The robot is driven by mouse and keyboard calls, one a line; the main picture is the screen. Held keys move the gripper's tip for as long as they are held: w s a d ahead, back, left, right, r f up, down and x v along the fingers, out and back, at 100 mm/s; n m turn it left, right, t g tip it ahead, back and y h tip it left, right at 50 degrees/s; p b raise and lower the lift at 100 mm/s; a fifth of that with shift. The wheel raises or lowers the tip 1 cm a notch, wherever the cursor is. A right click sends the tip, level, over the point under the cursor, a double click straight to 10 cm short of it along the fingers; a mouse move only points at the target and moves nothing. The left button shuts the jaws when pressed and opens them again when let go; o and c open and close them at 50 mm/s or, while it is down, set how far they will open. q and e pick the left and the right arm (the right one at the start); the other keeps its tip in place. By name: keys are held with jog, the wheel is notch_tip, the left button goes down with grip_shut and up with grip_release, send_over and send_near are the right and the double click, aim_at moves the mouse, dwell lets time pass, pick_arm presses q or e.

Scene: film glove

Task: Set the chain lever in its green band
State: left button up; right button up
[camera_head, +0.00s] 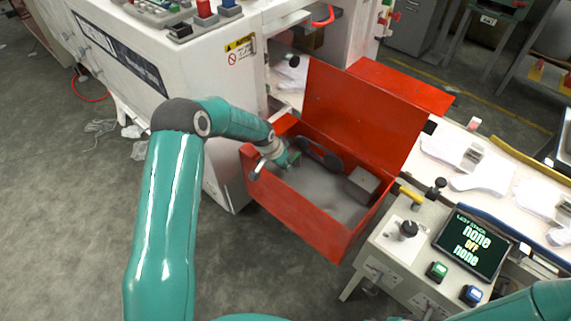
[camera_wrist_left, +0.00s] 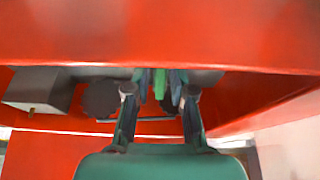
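My left gripper (camera_head: 287,158) reaches over the left rim of an open red box (camera_head: 300,213). In the left wrist view its two fingers (camera_wrist_left: 160,92) stand apart, with no object clearly held between them. Green and blue-grey upright strips (camera_wrist_left: 160,84) show between and beyond the fingertips; I cannot tell whether the fingers touch them. A dark elongated part (camera_head: 320,154) lies in the box just right of the gripper; I cannot tell whether it is the chain lever. No lever pointing into a green band can be made out. My right gripper is out of view.
The raised red lid (camera_head: 365,112) stands behind the box. A grey block (camera_head: 363,184) sits inside at right. A control desk with a screen (camera_head: 471,246) reading "none OFF none" stands right. A white machine (camera_head: 160,60) is at left. Grey floor (camera_head: 70,220) is open at left.

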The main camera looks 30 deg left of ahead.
pick_arm(q)
jog(key=shift+o, duration=0.8)
jog(key=shift+r, duration=0.2)
jog(key=shift+s+a+r, duration=0.1)
jog(key=shift+r, duration=0.2)
jog(key=v, duration=1.1)
jog(key=shift+s+f, duration=0.1)
jog(key=shift+s, duration=0.05)
